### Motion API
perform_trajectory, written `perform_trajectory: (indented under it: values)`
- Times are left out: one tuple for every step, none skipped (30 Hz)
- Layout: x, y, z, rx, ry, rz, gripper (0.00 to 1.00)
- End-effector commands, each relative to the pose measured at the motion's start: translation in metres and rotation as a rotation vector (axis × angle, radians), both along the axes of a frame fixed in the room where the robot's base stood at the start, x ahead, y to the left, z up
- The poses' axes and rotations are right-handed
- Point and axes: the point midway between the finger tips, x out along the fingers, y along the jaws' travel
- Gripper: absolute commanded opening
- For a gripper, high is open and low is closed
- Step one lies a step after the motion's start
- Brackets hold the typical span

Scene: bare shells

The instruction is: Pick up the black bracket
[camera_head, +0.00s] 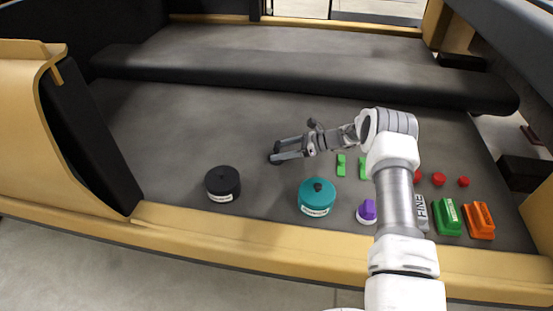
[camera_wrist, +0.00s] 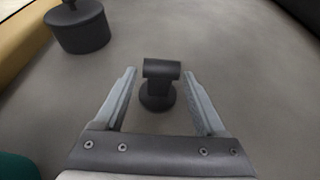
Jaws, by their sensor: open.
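The black bracket (camera_wrist: 157,94) stands on the grey surface in the wrist view, with a round base and a short crosswise cylinder on top. It lies between the two fingers of my gripper (camera_wrist: 159,74), with a gap on each side. My gripper (camera_head: 275,152) is open and reaches left over the grey seat-like surface in the head view. In that view the bracket is mostly hidden by the fingers, and I cannot make it out clearly.
A black lidded pot (camera_head: 223,184) and a teal lidded pot (camera_head: 317,197) stand nearer the front edge. A purple-topped piece (camera_head: 367,211), green blocks (camera_head: 446,217), an orange block (camera_head: 479,221) and red pieces (camera_head: 438,179) lie to the right. Grey surface is free behind and left.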

Motion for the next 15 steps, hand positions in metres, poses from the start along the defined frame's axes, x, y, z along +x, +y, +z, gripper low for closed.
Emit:
perform_trajectory:
  values:
    - [0.0007,0.0078,-0.0043,0.0,-0.001,0.001,0.72]
    - [0.0012,0.0103,-0.005,0.0,-0.001,0.001,0.72]
    - [0.0017,0.0127,-0.0055,0.0,0.0,0.001,0.72]
    - [0.0018,0.0136,-0.0055,0.0,0.0,0.0,0.72]
    - [0.0019,0.0141,-0.0052,0.0,0.0,0.0,0.72]
    - [0.0019,0.0139,-0.0047,0.0,0.0,0.0,0.72]
    - [0.002,0.0137,-0.0044,0.0,0.0,0.0,0.72]
    - [0.0019,0.0137,-0.0044,0.0,0.0,0.0,0.72]
    - [0.0019,0.0136,-0.0044,0.0,0.0,0.0,0.72]
    - [0.0019,0.0136,-0.0044,0.0,0.0,0.0,0.69]
    - [0.0019,0.0136,-0.0044,0.0,0.0,0.0,0.64]
    - [0.0019,0.0136,-0.0043,0.0,0.0,0.0,0.56]
    - [0.0019,0.0136,-0.0043,0.0,0.0,0.0,0.51]
    - [0.0019,0.0136,-0.0043,0.0,0.0,0.0,0.46]
    - [0.0019,0.0136,-0.0043,0.0,0.0,0.0,0.38]
